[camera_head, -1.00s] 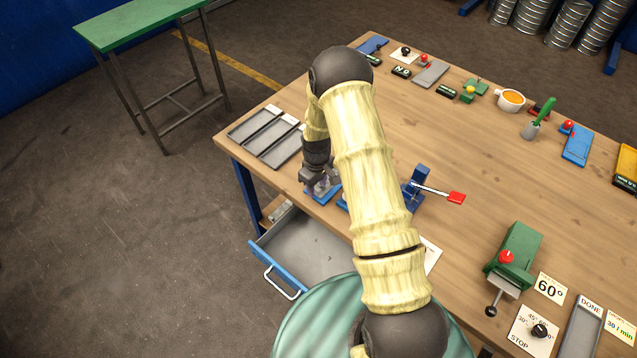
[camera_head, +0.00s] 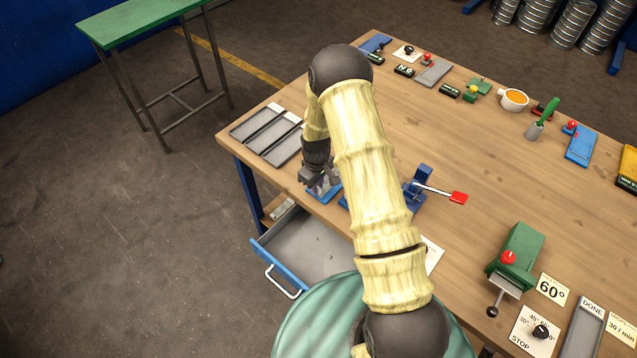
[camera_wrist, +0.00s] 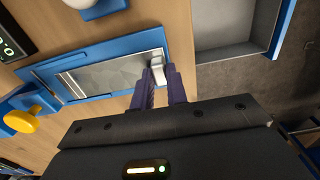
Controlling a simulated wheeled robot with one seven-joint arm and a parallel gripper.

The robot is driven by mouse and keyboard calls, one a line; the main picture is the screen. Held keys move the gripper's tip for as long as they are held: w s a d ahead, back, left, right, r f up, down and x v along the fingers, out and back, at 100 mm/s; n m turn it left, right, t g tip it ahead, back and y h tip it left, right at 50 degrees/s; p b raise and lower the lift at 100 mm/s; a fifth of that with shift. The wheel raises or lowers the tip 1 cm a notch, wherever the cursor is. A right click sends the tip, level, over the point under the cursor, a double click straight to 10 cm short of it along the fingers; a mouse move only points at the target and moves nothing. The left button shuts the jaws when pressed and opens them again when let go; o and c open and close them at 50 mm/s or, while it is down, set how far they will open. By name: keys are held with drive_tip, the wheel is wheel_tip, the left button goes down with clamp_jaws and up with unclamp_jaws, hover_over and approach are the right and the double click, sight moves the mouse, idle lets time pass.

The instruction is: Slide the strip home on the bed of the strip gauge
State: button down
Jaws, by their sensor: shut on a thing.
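The strip gauge (camera_wrist: 92,48) is a blue-framed fixture with a shiny grey bed; its blue base also shows in the head view (camera_head: 325,194), near the table's front left edge. A pale metal strip (camera_wrist: 156,60) lies at the bed's right end in the wrist view. My gripper (camera_wrist: 160,72) has its purple fingers closed on the strip, low over the bed; its dark body shows in the head view (camera_head: 320,182). The fingers hide part of the strip, and I cannot tell where its far end sits on the bed.
A yellow knob (camera_wrist: 20,120) on a blue part stands left of the gauge in the wrist view. An open drawer (camera_head: 312,250) lies below the table edge. Grey trays (camera_head: 268,132) lie behind my gripper. A blue fixture with a red-tipped lever (camera_head: 458,198) stands to the right.

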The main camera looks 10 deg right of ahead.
drive_tip(key=shift+s+a, duration=0.25)
drive_tip(key=shift+s, duration=0.15)
drive_tip(key=shift+s+a+r, duration=0.1)
drive_tip(key=shift+s+a, duration=0.5)
drive_tip(key=shift+a, duration=0.25)
drive_tip(key=shift+s+a+r, duration=0.1)
drive_tip(key=shift+s+a, duration=0.5)
drive_tip(key=shift+a, duration=0.2)
wheel_tip(320, 180, up, 7)
drive_tip(key=p, duration=0.4)
idle(0.3)
